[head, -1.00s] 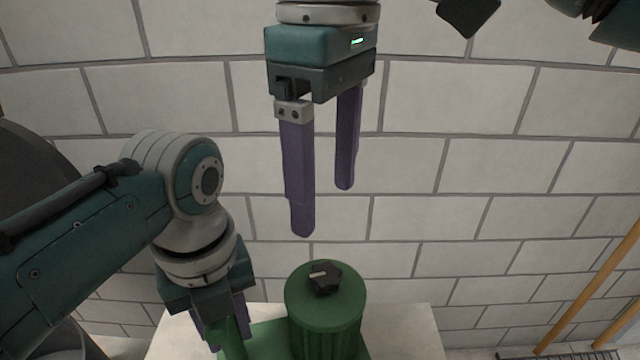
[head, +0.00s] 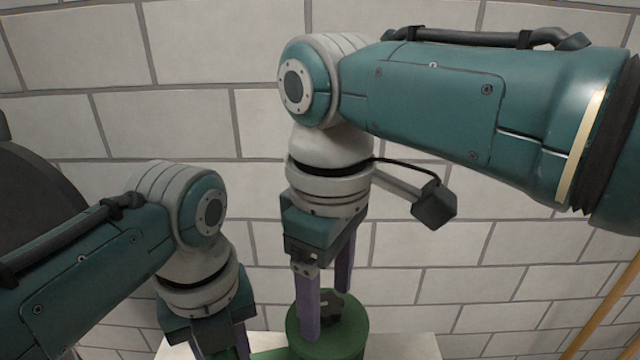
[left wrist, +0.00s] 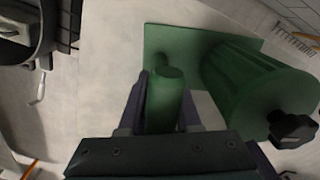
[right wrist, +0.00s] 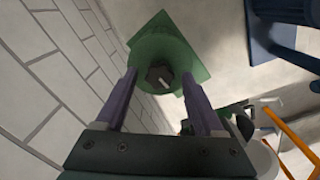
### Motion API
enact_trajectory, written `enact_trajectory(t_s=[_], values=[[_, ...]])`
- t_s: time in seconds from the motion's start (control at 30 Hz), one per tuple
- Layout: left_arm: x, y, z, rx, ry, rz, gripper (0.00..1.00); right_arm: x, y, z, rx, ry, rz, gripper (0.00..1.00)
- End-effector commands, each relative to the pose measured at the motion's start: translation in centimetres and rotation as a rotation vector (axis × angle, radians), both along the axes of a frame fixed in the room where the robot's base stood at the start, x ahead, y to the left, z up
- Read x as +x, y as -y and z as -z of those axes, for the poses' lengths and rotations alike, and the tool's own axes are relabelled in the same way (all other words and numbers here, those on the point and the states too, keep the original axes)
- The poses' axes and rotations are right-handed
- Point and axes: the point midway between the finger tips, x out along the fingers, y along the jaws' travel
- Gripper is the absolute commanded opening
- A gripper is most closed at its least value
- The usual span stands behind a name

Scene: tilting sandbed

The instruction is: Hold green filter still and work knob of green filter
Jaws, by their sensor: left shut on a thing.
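The green filter (head: 352,328) is a green cylinder on a green plate, with a black lobed knob (head: 331,306) on top. In the left wrist view the filter body (left wrist: 250,85) shows ribbed, and a green upright handle (left wrist: 166,100) stands beside it. My left gripper (head: 222,350) is shut on that handle. My right gripper (head: 328,313) points down over the filter's top, its fingers open on either side of the knob. In the right wrist view the knob (right wrist: 160,76) with its pale mark lies between the fingertips, with gaps visible at both sides.
A pale table (head: 405,347) bears the filter. A tiled wall (head: 530,250) stands close behind. Wooden poles (head: 610,310) lean at the right. In the right wrist view a blue object (right wrist: 280,35) lies at the upper right.

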Motion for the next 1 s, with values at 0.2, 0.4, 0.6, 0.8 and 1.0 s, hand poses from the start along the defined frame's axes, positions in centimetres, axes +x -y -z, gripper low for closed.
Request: enact_trajectory(t_s=[0.2, 0.4, 0.6, 0.8, 1.0], values=[[-0.02, 0.07, 0.01, -0.002, 0.000, -0.001, 0.00, 0.00, 0.00, -0.02, 0.000, 0.000, 0.000, 0.45], [-0.02, 0.05, 0.01, -0.002, 0.000, -0.001, 0.00, -0.01, -0.01, -0.03, 0.001, -0.001, 0.000, 0.22], [-0.02, 0.05, 0.01, -0.002, 0.000, -0.001, 0.00, -0.02, -0.02, -0.04, 0.001, -0.001, 0.000, 0.00], [-0.02, 0.05, 0.01, -0.002, 0.000, -0.001, 0.00, -0.03, -0.04, -0.04, 0.001, -0.002, -0.003, 0.00], [-0.01, 0.05, 0.01, -0.002, 0.000, -0.002, 0.00, -0.04, -0.06, -0.05, 0.001, -0.002, -0.043, 0.00]])
